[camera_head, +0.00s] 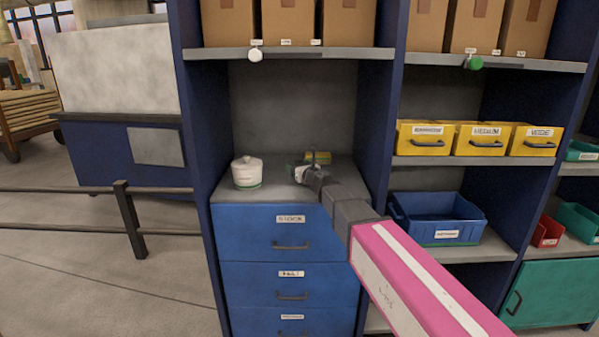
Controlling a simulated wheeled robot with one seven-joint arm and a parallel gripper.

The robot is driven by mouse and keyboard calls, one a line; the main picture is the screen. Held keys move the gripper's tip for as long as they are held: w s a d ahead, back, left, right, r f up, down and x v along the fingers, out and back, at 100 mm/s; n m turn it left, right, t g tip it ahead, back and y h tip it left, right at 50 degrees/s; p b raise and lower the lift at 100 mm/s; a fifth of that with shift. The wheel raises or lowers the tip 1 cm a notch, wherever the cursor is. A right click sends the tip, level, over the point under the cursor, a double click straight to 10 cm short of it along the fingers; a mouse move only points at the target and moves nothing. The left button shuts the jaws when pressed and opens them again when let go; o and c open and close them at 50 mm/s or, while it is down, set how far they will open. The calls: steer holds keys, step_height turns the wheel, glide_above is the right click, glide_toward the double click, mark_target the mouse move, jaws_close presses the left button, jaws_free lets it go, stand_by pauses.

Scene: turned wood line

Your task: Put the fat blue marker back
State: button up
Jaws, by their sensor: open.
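I cannot make out the fat blue marker in the head view; it may be hidden or too small to tell. My gripper (302,173) is at the end of my pink and grey arm, low over the grey top of the blue drawer cabinet (290,248). Its fingers are small and dark here, open, with nothing clearly seen between them. A small yellow and green item (319,157) shows just behind my gripper, partly covered by it. I cannot tell whether they touch. A white lidded pot (247,172) with a green band stands to the left of my gripper.
The three visible drawers are shut. Cardboard boxes (287,22) stand on the shelf above. To the right are yellow labelled bins (480,139) and a blue open bin (437,218). Dark blue shelf uprights (376,120) flank the bay. A dark rail (132,222) stands at left.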

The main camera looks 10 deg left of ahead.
steer(key=c, duration=1.1)
steer(key=shift+r, duration=0.1)
